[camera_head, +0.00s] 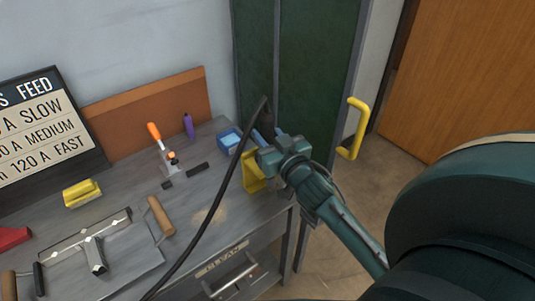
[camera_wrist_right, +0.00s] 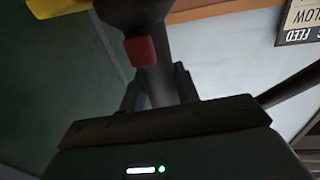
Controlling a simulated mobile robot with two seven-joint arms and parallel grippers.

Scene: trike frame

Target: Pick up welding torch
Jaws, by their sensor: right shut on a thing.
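The welding torch (camera_wrist_right: 152,70) has a dark grey body with a red trigger (camera_wrist_right: 139,51) in the right wrist view. In the head view only its dark end (camera_head: 266,116) and black cable (camera_head: 226,190) show clearly; the cable arcs down to the bottom edge across the workbench. My right gripper (camera_head: 264,138) is shut on the torch at the bench's right back corner. The gripper hides most of the torch in the head view. My left gripper is not in view.
A yellow piece (camera_head: 252,172) stands just below the gripper, beside a blue box (camera_head: 230,141). The workbench (camera_head: 208,215) also bears an orange-handled clamp (camera_head: 160,145), a purple bottle (camera_head: 189,126) and a tool with wooden handles (camera_head: 160,216). A dark green panel (camera_head: 315,70) stands behind the gripper.

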